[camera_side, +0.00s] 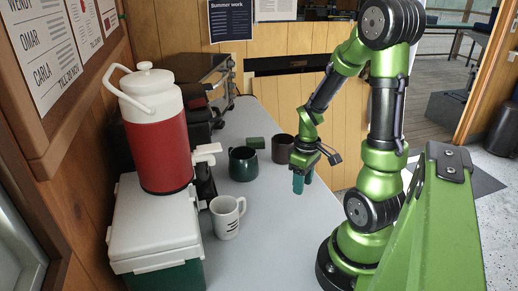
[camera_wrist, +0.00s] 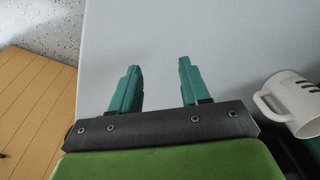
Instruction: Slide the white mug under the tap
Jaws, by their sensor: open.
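The white mug (camera_side: 227,218) stands upright on the counter with its handle to the right and dark marks on its side. It shows at the right edge of the wrist view (camera_wrist: 291,103), partly cut off. The tap (camera_side: 206,152) is white and juts from the red and white drink cooler (camera_side: 160,140), above and behind the mug; the mug is in front of it, on the counter. My gripper (camera_side: 301,182) is above the counter to the right of the mug, apart from it. Its teal fingers (camera_wrist: 158,78) are open with nothing between them.
The cooler stands on a white-lidded green box (camera_side: 155,226). A dark green mug (camera_side: 243,163), a dark brown mug (camera_side: 281,148) and a green block (camera_side: 254,142) stand behind the white mug. The grey counter (camera_side: 270,235) is bare between the white mug and my base.

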